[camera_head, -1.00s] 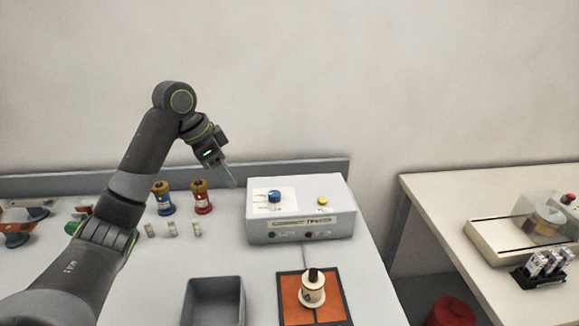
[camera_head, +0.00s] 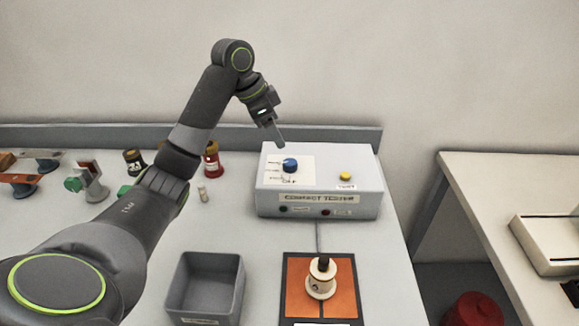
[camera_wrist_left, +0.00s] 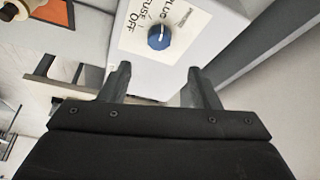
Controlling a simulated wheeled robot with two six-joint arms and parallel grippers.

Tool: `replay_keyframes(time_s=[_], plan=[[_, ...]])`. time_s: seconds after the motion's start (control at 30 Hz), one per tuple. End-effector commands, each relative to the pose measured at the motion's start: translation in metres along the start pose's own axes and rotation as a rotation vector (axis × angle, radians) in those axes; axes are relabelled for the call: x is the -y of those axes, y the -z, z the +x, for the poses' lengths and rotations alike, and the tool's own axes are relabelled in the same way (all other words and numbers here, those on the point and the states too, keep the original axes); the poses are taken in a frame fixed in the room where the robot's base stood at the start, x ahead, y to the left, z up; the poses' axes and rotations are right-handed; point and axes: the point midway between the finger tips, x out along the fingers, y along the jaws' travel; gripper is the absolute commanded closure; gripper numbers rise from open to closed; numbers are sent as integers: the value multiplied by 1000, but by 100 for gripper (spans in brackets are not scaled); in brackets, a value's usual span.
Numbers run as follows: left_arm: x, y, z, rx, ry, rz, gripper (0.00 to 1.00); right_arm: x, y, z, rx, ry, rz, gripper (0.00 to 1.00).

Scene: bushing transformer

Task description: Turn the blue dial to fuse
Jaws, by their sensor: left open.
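The blue dial (camera_head: 290,165) stands on a white label plate on top of the grey contact tester (camera_head: 345,178). In the left wrist view the dial (camera_wrist_left: 159,37) shows with the words PLUG, FUSE and OFF around it; I cannot surely tell which its mark points to. My left gripper (camera_head: 279,138) is above and behind the dial, tilted down, open and empty. In the left wrist view its two fingers (camera_wrist_left: 161,80) are apart, with the dial beyond their tips, not between them. My right gripper is not in view.
A yellow button (camera_head: 345,176) is right of the dial. In front are a grey bin (camera_head: 177,285) and an orange pad (camera_head: 343,302) bearing a cream spool-shaped part (camera_head: 320,280). Red (camera_head: 211,165) and dark bushings stand left, partly behind my arm. A wall is close behind.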

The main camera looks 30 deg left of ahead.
Motion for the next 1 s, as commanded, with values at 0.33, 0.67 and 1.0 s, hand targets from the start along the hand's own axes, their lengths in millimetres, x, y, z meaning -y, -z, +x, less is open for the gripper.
replay_keyframes(time_s=[0.33,0.67,1.0], plan=[[-2,0,73,2,-6,-2,43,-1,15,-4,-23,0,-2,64],[-1,-1,102,2,-2,-1,43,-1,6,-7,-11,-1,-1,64],[-1,-1,102,2,-1,0,55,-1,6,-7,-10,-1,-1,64]])
